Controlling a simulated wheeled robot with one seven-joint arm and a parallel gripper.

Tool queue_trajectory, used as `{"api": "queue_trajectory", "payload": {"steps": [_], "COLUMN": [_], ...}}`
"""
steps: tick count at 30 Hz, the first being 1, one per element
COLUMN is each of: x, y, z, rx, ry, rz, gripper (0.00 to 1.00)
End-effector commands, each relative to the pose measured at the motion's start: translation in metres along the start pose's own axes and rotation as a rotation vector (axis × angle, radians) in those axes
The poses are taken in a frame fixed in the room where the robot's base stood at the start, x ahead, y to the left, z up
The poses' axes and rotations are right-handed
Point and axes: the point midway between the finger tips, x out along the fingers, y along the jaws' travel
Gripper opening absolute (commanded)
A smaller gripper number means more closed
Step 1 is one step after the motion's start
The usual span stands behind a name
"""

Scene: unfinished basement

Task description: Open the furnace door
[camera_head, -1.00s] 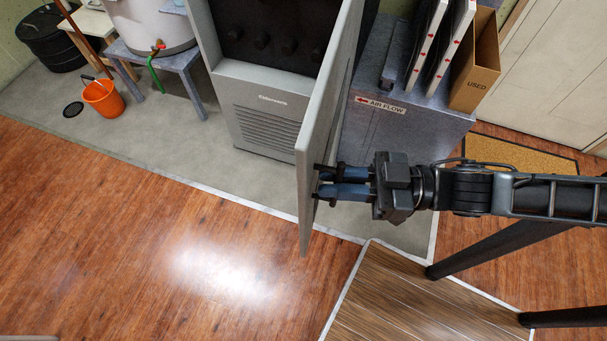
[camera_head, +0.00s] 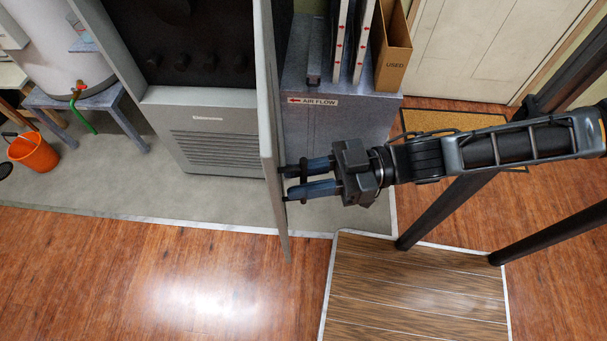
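The grey furnace (camera_head: 205,110) stands at the top, with a dark recess and knobs showing above its louvred lower panel. Its door (camera_head: 269,150) stands wide open, seen almost edge-on, reaching forward from the cabinet's right side. My gripper (camera_head: 290,181) reaches in from the right at the door's outer face. Its two blue fingers lie apart, with their dark tips at the door. A small dark piece shows around the fingers, perhaps the handle. I cannot tell whether the fingers are closed on it.
A grey duct box (camera_head: 340,120) with filters and a cardboard box (camera_head: 394,55) stands right of the door. A wooden platform (camera_head: 415,290) is in front. An orange bucket (camera_head: 33,153) is far left. Wood floor (camera_head: 130,270) ahead of the furnace is clear.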

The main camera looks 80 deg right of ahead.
Motion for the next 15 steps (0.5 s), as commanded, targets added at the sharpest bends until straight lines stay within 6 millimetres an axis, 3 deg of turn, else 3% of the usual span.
{"api": "queue_trajectory", "payload": {"steps": [8, 15], "x": [-0.006, -0.043], "y": [0.000, 0.000], "z": [0.000, 0.002], "rx": [-0.001, 0.000], "ry": [0.001, -0.003], "rz": [0.000, 0.002], "gripper": [0.29, 0.29]}}
